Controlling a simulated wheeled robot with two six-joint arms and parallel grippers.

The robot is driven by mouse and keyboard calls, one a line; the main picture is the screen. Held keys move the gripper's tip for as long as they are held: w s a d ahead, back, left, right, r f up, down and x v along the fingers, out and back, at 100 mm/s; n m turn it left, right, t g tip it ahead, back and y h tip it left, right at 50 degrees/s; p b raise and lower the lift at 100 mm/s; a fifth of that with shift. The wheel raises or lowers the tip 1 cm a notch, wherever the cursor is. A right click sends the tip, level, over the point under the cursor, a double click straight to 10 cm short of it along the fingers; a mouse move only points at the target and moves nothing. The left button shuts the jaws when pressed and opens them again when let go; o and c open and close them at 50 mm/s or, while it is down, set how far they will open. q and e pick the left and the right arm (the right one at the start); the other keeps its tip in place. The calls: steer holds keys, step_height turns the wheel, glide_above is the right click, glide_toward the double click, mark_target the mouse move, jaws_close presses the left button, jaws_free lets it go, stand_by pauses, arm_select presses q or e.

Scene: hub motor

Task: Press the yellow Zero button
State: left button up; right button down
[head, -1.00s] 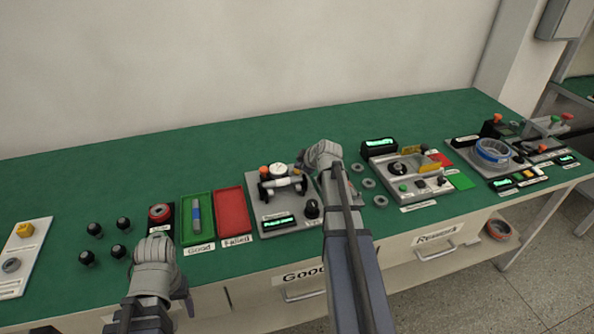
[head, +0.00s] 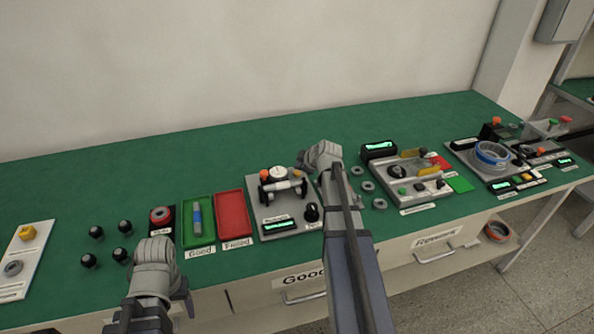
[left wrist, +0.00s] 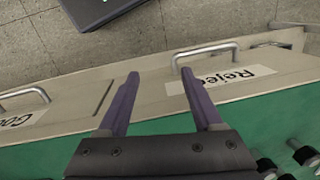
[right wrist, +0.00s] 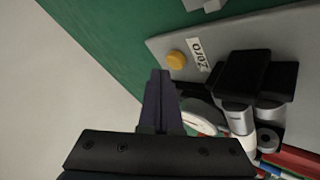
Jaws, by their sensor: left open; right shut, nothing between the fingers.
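The yellow Zero button (right wrist: 176,60) sits on a grey plate in the right wrist view, beside a white label (right wrist: 198,52) reading Zero. In the head view I cannot make the button out; my right arm covers part of that area. My right gripper (head: 322,152) is at the back right of the gauge station (head: 256,214). In the right wrist view its fingers (right wrist: 160,78) are shut and empty, with the tips just left of and below the button; contact is not visible. My left gripper (head: 155,250) is open and empty near the bench's front edge; its fingers show in the left wrist view (left wrist: 163,95).
The station carries a dial gauge (head: 278,173) and a black knob (head: 312,212). Left of it are a red tray (head: 234,228) and a green tray (head: 188,236). Several grey rings (head: 368,187) lie right of my right arm. The green bench top behind is clear.

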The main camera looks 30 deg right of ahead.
mark_target(299, 175)
steer(key=shift+r, duration=0.25)
step_height(299, 175, up, 5)
steer(key=p, duration=0.5)
steer(key=shift+f, duration=0.15)
stand_by(0.8)
